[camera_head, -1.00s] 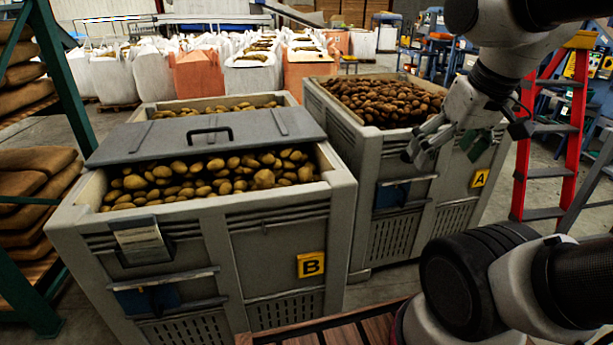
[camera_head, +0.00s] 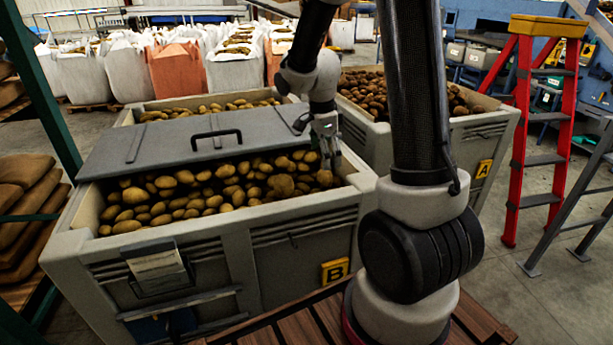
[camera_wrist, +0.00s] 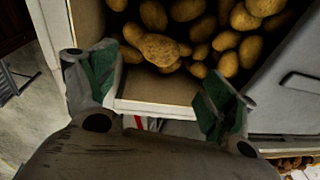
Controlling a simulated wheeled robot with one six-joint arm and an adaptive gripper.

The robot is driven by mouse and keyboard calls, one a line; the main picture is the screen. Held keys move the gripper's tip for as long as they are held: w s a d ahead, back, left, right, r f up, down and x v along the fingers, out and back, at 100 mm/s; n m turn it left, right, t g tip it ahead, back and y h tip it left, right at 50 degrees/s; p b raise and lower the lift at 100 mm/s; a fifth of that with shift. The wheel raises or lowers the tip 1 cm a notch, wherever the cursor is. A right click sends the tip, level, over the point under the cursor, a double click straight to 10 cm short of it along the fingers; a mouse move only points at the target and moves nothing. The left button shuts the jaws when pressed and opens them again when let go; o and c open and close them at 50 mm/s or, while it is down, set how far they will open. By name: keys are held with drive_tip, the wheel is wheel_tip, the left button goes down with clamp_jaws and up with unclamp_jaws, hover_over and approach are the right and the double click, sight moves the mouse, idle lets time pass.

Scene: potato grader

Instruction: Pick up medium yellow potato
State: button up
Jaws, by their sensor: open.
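Many yellow-brown potatoes (camera_head: 190,190) fill the open front part of the grey crate marked B (camera_head: 300,240). Which one is the medium potato I cannot tell. My gripper (camera_head: 326,150) hangs over the right end of this crate, close above the potatoes. In the wrist view my gripper (camera_wrist: 155,95) is open and empty, its green-padded fingers wide apart. The crate's pale wall (camera_wrist: 155,92) lies between them. A larger, lumpy potato (camera_wrist: 158,49) shows just beyond the wall, with several others beside it.
A grey lid (camera_head: 180,140) with a black handle covers the middle of crate B. Crate A (camera_head: 500,125), with darker potatoes, stands behind to the right. A red stepladder (camera_head: 560,150) stands farther right. Stacked sacks (camera_head: 25,195) are at the left.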

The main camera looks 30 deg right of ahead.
sight(326, 173)
drive_tip(key=shift+w+m, duration=0.15)
drive_tip(key=shift+m, duration=0.85)
drive_tip(key=shift+f, duration=0.4)
drive_tip(key=f, duration=0.7)
drive_tip(key=shift+d, duration=0.3)
drive_tip(key=c, duration=1.1)
